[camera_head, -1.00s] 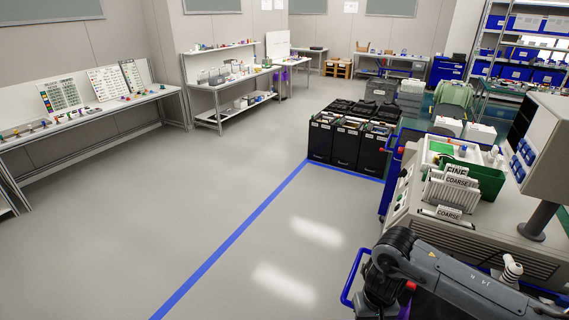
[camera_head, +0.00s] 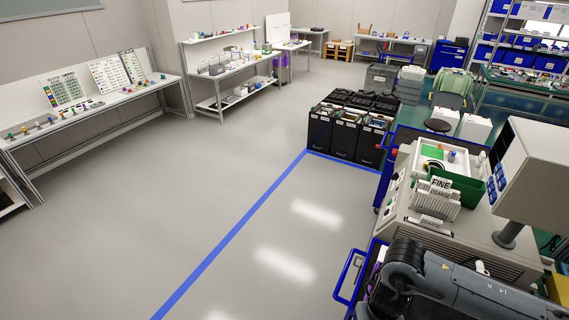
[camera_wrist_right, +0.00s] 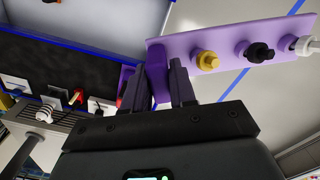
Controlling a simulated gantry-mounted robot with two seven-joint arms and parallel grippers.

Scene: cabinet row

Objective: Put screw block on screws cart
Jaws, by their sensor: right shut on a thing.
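My right gripper (camera_wrist_right: 157,70) is shut on the screw block (camera_wrist_right: 178,48) in the right wrist view. The block is a purple bar with a yellow, a black and a white knob-like screw along it. It is held at one end and reaches out to the right. In the head view my right arm comes in at the bottom right, and its gripper is hidden. A blue-framed cart (camera_head: 345,279) stands beside that arm, mostly covered; I cannot tell for certain that it is the screws cart. My left gripper is not in view.
In the right wrist view, a dark surface (camera_wrist_right: 60,62) with a blue edge and several small pieces lies left of the gripper. The left floor is clear.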

